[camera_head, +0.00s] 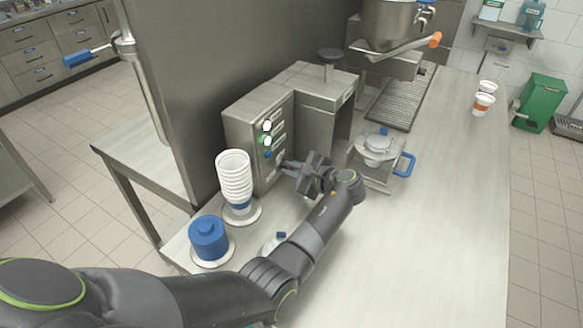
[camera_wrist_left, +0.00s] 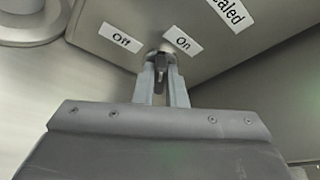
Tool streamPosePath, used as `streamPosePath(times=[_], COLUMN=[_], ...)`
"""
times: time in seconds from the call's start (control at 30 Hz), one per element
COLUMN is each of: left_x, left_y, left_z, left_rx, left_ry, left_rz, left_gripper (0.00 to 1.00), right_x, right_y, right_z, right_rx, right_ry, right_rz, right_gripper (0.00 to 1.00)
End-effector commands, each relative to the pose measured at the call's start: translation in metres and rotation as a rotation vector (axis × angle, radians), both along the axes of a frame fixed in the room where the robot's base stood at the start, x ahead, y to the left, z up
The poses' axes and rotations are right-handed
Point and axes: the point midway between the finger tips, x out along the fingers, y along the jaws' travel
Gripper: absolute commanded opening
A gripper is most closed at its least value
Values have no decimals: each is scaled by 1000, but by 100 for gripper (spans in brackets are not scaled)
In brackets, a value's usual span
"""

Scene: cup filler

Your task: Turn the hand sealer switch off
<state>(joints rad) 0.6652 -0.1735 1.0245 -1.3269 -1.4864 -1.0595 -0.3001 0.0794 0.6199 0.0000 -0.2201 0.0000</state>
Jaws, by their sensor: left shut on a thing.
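The hand sealer (camera_head: 262,125) is a grey metal box on the counter, with round indicators on its front panel. In the left wrist view its switch (camera_wrist_left: 161,62) is a small dark lever on a round base, between an "Off" label (camera_wrist_left: 121,39) on the left and an "On" label (camera_wrist_left: 182,40) on the right. My left gripper (camera_head: 284,163) reaches the lower front of the panel. Its fingers (camera_wrist_left: 161,90) are shut on the switch lever, which hangs downward between them in the wrist view. The exact switch position is hard to tell. My right gripper is not in view.
A stack of white cups (camera_head: 234,178) and a blue cylinder (camera_head: 209,239) stand left of my left arm. A sealing fixture with a blue handle (camera_head: 405,164) is to the right.

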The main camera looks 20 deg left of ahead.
Motion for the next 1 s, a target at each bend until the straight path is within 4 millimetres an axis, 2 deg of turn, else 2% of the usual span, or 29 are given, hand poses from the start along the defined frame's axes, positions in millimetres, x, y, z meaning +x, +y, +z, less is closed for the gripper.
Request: streamPosePath(times=[0.47,0.5,0.63,1.0], left_x=[0,0,0,0], left_y=[0,0,0,1], left_z=[0,0,0,2], left_rx=[-2,-2,-1,-1], left_ry=[-16,-16,-15,-15], left_rz=[1,1,0,0], left_gripper=[0,15,32,33], right_x=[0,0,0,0], right_y=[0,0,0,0], right_z=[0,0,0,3], right_rx=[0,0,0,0], right_ry=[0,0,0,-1], right_rz=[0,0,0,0], right_gripper=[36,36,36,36])
